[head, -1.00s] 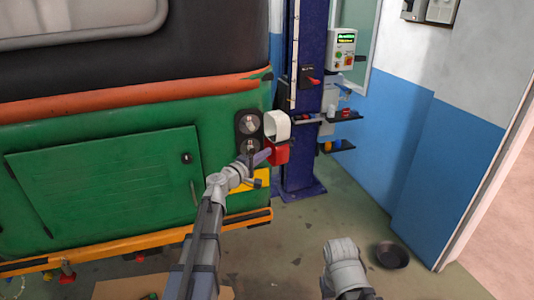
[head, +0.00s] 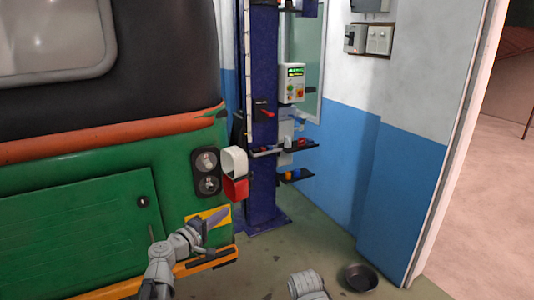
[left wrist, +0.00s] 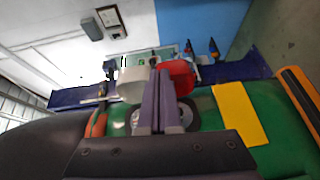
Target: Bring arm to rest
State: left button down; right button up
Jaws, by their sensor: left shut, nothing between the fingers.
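My left gripper (head: 217,217) is shut and empty, in front of the yellow plate at the green vehicle's rear corner in the head view. It is below the red and white cups. In the left wrist view its two closed fingers (left wrist: 158,102) point toward the cups, with nothing between them. Part of my right arm (head: 308,284) shows at the bottom of the head view; its gripper is out of the picture.
The green vehicle (head: 75,235) fills the left side. Its corner carries a white cup (head: 234,160), a red cup (head: 236,187) and a yellow plate (head: 222,214). A blue lift post (head: 262,190) stands just beyond. A black bowl (head: 360,278) lies on the floor.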

pick_arm(q)
jog(key=s+d+f+m+g+h, duration=0.1)
jog(key=s+d+f+m+g, duration=0.4)
jog(key=d+f, duration=0.3)
jog(key=s+d+f+m+g, duration=0.5)
jog(key=d, duration=0.4)
jog(key=s+a+f+m+g+y, duration=0.1)
jog(key=s+f+m+g+y, duration=0.2)
jog(key=s, duration=0.4)
jog(key=s+a+f+m+g+y+b, duration=0.1)
jog(key=s+f+m+g+y, duration=0.1)
jog(key=s+f+y, duration=0.4)
jog(key=shift+s+m+g+y, duration=0.4)
jog(key=shift+s+g+y, duration=0.15)
jog(key=shift+s, duration=0.2)
jog(key=shift+a+f+b, duration=0.1)
jog(key=shift+f+b, duration=0.15)
jog(key=shift+b, duration=0.2)
